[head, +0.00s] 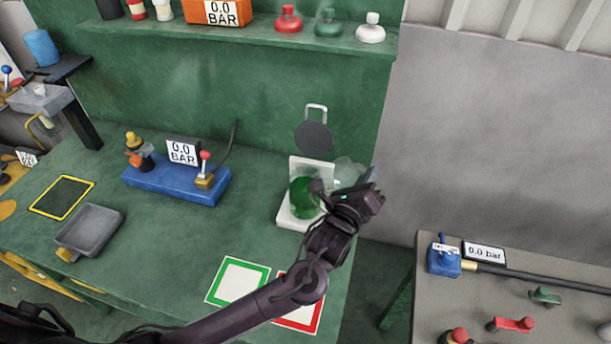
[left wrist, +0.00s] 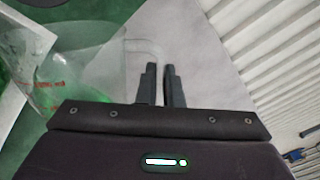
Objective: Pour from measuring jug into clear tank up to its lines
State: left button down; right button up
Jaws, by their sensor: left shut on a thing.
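The clear tank (head: 303,192) holds green liquid and stands on a white base with a white back panel at the bench's right end. My left gripper (head: 372,180) is to the right of the tank and shut on the handle of the clear measuring jug (head: 348,171). The jug is beside the tank's upper right, partly behind the gripper. In the left wrist view, the jug (left wrist: 75,50) has red marks, and its handle runs to my left fingertips (left wrist: 161,72). The jug's liquid level and exact tilt are not clear. My right gripper is out of view.
On the green bench are a blue gauge unit (head: 175,183), a grey tray (head: 90,230), a green-bordered square (head: 238,281) and a red-bordered square (head: 308,313). A shelf (head: 250,38) runs above. A grey side table (head: 500,300) stands at the right beyond a gap.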

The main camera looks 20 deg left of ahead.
pick_arm(q)
jog(key=shift+s+d+f+m, duration=0.1)
jog(key=shift+d+f+m, duration=0.25)
jog(key=shift+f+m, duration=0.1)
jog(key=shift+f, duration=0.1)
dwell(1.5)
jog(key=shift+d+f, duration=0.15)
jog(key=s+d+f+m+b, duration=0.1)
jog(key=d+f+m, duration=0.5)
jog(key=f, duration=0.5)
jog(key=shift+s+d+m+b, duration=0.3)
jog(key=shift+s+m, duration=0.05)
jog(key=shift+m, duration=0.7)
notch_tip(320, 180, up, 5)
jog(key=p, duration=0.5)
